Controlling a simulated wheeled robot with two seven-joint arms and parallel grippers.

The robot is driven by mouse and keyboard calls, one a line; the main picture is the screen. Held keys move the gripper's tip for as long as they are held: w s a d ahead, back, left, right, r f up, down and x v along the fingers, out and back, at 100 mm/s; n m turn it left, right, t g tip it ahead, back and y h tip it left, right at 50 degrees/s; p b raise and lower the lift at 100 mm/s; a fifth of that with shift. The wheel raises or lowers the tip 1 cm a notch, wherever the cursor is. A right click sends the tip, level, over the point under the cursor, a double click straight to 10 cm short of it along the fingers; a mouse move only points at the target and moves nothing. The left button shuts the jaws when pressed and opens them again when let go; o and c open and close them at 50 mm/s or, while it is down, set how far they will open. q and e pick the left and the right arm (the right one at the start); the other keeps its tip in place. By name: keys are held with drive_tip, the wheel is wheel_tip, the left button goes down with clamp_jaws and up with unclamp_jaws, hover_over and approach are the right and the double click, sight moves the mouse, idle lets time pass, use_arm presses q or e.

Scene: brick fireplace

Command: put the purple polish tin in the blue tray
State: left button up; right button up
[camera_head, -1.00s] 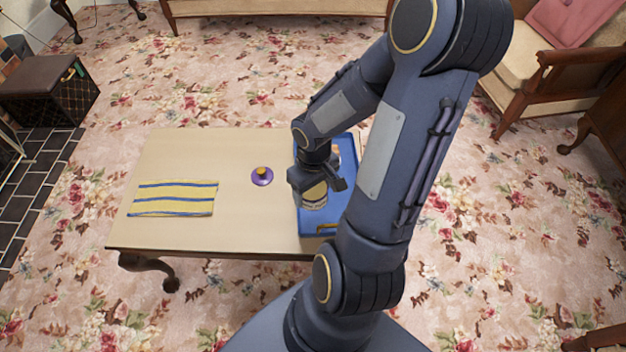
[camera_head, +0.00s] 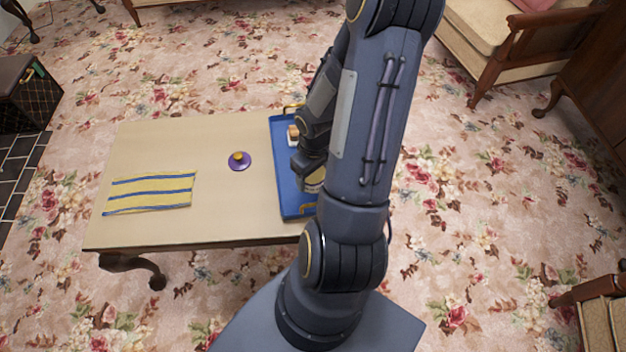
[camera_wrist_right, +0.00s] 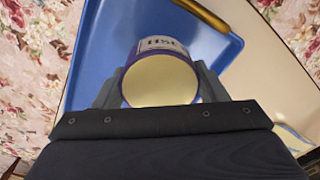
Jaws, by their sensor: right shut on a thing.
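The tin (camera_head: 314,183), pale yellow on its end with a purple edge and a printed label, is between the fingers of my right gripper (camera_head: 308,166). In the right wrist view the tin (camera_wrist_right: 162,78) sits squarely between both fingers, and the gripper (camera_wrist_right: 160,90) is shut on it. The blue tray (camera_head: 287,178) with gold handles lies on the right end of the table. The tin is over the tray; whether it touches the tray floor I cannot tell. My arm hides the tray's right part. My left gripper is out of view.
A purple disc with a yellow knob (camera_head: 240,161) lies mid-table. A yellow cloth with blue stripes (camera_head: 150,192) lies at the left. A small white and brown thing (camera_head: 293,134) is in the tray's far part.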

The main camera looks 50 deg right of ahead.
sight(313, 180)
drive_tip(key=shift+w+d+f, duration=0.3)
drive_tip(key=shift+d+f, duration=0.25)
drive_tip(key=shift+f, duration=0.25)
drive_tip(key=shift+w+d+f+b, duration=0.1)
drive_tip(key=shift+f+b, duration=0.75)
drive_tip(key=shift+f, duration=0.75)
drive_tip(key=shift+f, duration=0.15)
drive_tip(key=o, duration=1.1)
